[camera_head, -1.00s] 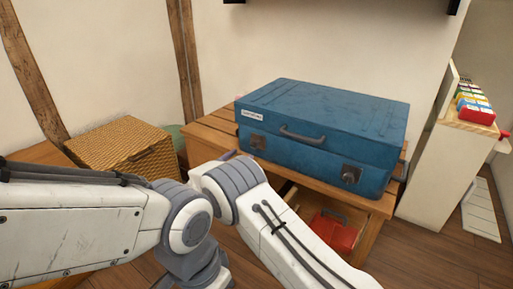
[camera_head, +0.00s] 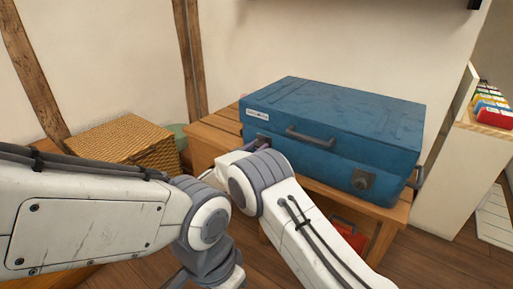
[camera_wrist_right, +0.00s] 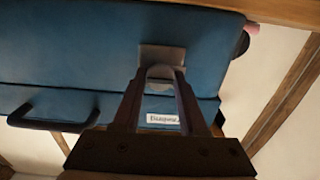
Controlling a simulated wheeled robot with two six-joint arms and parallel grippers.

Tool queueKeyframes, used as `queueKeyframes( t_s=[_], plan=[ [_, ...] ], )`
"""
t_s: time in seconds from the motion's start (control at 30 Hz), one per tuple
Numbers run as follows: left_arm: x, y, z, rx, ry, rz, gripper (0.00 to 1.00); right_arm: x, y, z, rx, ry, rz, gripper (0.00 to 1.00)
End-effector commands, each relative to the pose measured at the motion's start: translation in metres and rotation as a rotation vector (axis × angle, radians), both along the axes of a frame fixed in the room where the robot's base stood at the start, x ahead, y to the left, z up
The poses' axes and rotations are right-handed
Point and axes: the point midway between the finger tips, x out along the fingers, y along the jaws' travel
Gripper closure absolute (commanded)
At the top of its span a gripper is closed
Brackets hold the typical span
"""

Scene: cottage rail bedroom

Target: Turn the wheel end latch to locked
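A blue case (camera_head: 335,118) lies flat on a wooden table. Its latch at the right of the front face (camera_head: 362,180) shows plainly. The left latch is mostly hidden behind my right arm in the head view. In the right wrist view, a latch plate (camera_wrist_right: 160,55) sits on the blue case near a white label (camera_wrist_right: 163,118). My right gripper (camera_wrist_right: 163,78) has one finger on each side of the pale latch knob. I cannot tell whether the fingers touch it or how the latch is turned. My left gripper is not in view.
A carry handle (camera_head: 311,137) sticks out of the case front. A wicker box (camera_head: 122,142) stands at the left. A red thing (camera_head: 350,233) lies low by the table. A pale shelf unit (camera_head: 462,165) with coloured items stands at the right.

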Motion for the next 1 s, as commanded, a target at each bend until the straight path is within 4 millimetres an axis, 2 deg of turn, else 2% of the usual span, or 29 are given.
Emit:
queueKeyframes(
  t_s=[0.47, 1.0],
  plan=[
    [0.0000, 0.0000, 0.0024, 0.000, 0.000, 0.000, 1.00, -0.0007, 0.0014, 0.0006, 0.092, -0.065, -0.001, 1.00],
    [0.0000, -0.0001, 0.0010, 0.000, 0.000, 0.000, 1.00, -0.0021, 0.0017, -0.0014, 0.485, -0.343, 0.001, 1.00]
  ],
)
